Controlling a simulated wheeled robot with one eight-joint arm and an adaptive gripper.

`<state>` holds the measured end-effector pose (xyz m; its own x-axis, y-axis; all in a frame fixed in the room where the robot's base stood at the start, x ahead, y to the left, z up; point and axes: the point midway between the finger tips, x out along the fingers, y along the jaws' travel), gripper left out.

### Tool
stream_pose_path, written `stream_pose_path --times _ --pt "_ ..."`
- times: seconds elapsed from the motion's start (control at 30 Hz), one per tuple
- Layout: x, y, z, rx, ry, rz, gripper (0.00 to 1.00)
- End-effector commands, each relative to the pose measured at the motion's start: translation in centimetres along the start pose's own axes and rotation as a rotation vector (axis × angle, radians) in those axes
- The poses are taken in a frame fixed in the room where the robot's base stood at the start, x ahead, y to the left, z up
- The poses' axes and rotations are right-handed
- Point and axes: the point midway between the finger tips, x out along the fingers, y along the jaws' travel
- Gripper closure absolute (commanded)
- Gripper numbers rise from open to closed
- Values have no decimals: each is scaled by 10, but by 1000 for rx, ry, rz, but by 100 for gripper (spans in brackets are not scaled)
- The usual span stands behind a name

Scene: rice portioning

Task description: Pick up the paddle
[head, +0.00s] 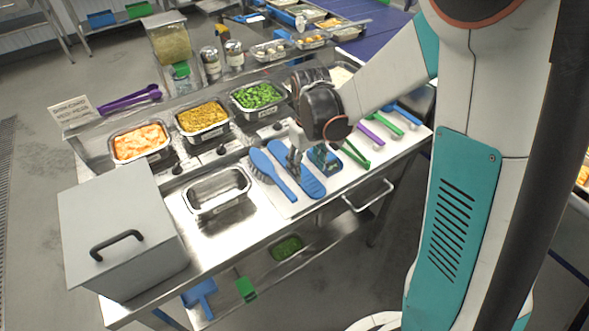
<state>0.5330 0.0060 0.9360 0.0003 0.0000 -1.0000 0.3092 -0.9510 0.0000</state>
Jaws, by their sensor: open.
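A flat blue paddle (312,187) lies on the white board on the steel counter, its wide end toward the front. My gripper (294,167) points down over the paddle's middle part, with its jaws open. The gripper hides some of the paddle, and I cannot tell whether the fingers touch it.
Green-handled tongs (355,155), a purple tool (370,134) and more utensils lie further right. An empty steel pan (217,190) and a grey lidded box (120,235) stand left. Food pans, including green vegetables (258,96), line the back.

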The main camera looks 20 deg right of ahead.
Motion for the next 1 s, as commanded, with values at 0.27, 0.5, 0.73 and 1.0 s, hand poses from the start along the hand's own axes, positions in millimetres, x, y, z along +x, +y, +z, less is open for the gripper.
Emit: stream_pose_path --times 0.27,0.5,0.73,1.0 --pt "40 0 -1 0 0 0 44" --pt "39 0 -1 0 0 0 46" --pt "39 0 -1 0 0 0 78" --pt "38 0 -1 0 0 0 78"
